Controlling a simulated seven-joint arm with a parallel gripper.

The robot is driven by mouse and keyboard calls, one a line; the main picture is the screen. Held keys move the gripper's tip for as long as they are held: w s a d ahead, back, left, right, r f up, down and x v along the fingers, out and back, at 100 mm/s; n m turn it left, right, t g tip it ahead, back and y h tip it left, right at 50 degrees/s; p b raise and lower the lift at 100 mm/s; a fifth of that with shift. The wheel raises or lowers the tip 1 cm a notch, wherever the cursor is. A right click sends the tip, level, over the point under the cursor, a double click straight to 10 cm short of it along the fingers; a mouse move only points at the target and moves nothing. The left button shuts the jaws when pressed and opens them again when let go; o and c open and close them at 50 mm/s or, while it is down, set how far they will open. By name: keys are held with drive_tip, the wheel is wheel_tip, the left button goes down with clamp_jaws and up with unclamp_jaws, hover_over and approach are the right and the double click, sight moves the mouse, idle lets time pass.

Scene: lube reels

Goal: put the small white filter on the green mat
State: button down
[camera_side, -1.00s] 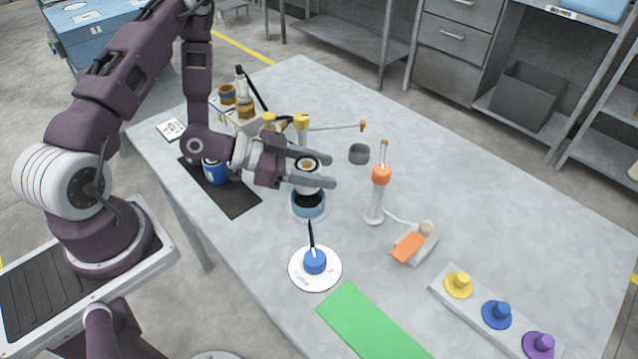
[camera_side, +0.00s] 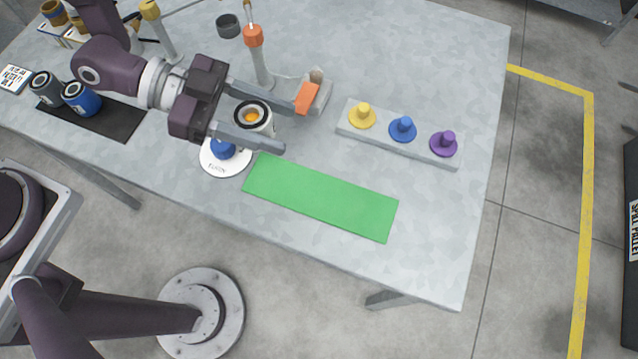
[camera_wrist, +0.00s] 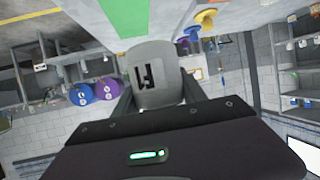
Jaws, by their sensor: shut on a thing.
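The small white filter (camera_side: 252,118) has a dark ring and an orange centre on top. My gripper (camera_side: 290,122) is shut on it, one finger on each side, and it looks upright above the table. The filter (camera_wrist: 153,75) also shows between the fingers in the wrist view, pale grey with a dark mark. The green mat (camera_side: 320,197) lies bare on the table, below and to the right of my gripper in the side view. In the wrist view part of the green mat (camera_wrist: 125,15) shows at the top.
A white disc (camera_side: 222,160) with a blue knob is partly under my gripper. An orange-topped dispenser (camera_side: 258,60) and an orange-flapped block (camera_side: 312,95) stand close behind. A grey strip (camera_side: 400,135) holds yellow, blue and purple knobs. Blue and grey cans (camera_side: 80,98) stand on a black mat.

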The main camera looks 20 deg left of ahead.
sight(287, 181)
drive_tip(key=shift+m+g, duration=0.5)
drive_tip(key=shift+g, duration=0.1)
drive_tip(key=f, duration=0.3)
drive_tip(key=s+d+f, duration=0.1)
drive_tip(key=f, duration=0.2)
drive_tip(key=s+d+f, duration=0.1)
drive_tip(key=f, duration=0.3)
drive_tip(key=c, duration=0.6)
unclamp_jaws()
drive_tip(key=shift+f, duration=0.2)
drive_tip(key=shift+c, duration=0.2)
